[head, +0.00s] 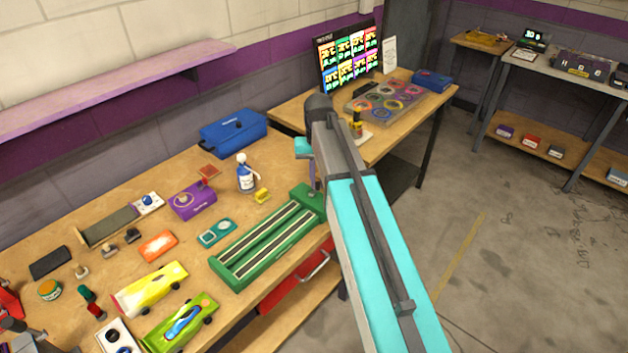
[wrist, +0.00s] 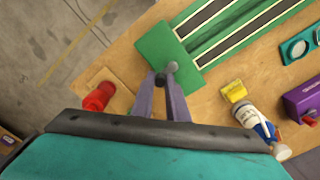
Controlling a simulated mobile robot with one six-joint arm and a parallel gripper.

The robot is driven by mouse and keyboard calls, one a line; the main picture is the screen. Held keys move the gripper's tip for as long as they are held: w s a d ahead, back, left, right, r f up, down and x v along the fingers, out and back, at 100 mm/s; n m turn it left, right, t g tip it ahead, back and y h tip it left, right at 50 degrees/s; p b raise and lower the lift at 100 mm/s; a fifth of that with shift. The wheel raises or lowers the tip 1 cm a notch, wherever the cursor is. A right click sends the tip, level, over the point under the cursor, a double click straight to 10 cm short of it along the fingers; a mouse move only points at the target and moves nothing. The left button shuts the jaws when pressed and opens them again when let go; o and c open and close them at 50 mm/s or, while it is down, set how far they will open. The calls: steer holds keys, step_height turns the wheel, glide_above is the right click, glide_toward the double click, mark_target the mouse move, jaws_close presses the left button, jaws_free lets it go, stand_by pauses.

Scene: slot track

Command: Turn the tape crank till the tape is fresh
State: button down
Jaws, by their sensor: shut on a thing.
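A green track unit (head: 265,240) with two dark, white-edged lanes lies on the wooden bench. Its wide green end block (head: 306,197) is beside my gripper, and this block (wrist: 163,44) also shows in the wrist view. A small grey crank knob (wrist: 172,67) stands at the block's edge. My gripper (wrist: 161,80) has its purple fingers shut on this knob. In the head view only a bit of a purple finger (head: 313,182) shows, and my arm hides the crank. I cannot make out the tape's condition.
A red-topped item (wrist: 99,97) stands beside my gripper. A yellow block (head: 262,196) and a white-and-blue bottle (head: 245,175) stand close behind the track unit. A teal device (head: 217,231) and a yellow car (head: 150,290) lie to the left.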

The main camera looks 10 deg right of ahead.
steer(key=shift+s+m, duration=0.1)
steer(key=shift+m, duration=0.4)
steer(key=shift+d, duration=0.1)
steer(key=m, duration=0.2)
steer(key=s+m, duration=0.1)
steer(key=m, duration=0.1)
steer(key=shift+d+p, duration=0.15)
steer(key=shift+p, duration=0.25)
steer(key=m, duration=0.2)
steer(key=s+m, duration=0.1)
steer(key=shift+m, duration=0.4)
steer(key=m, duration=0.3)
steer(key=shift+s+p, duration=0.35)
steer(key=m, duration=0.3)
steer(key=shift+s+a+m, duration=0.3)
steer(key=shift+s, duration=0.05)
steer(key=m, duration=0.3)
steer(key=shift+s+a+p, duration=0.25)
steer(key=shift+p, duration=0.05)
steer(key=m, duration=0.3)
steer(key=a+m, duration=0.1)
steer(key=m, duration=0.2)
steer(key=shift+s+a+f, duration=0.1)
steer(key=shift+s+a, duration=0.1)
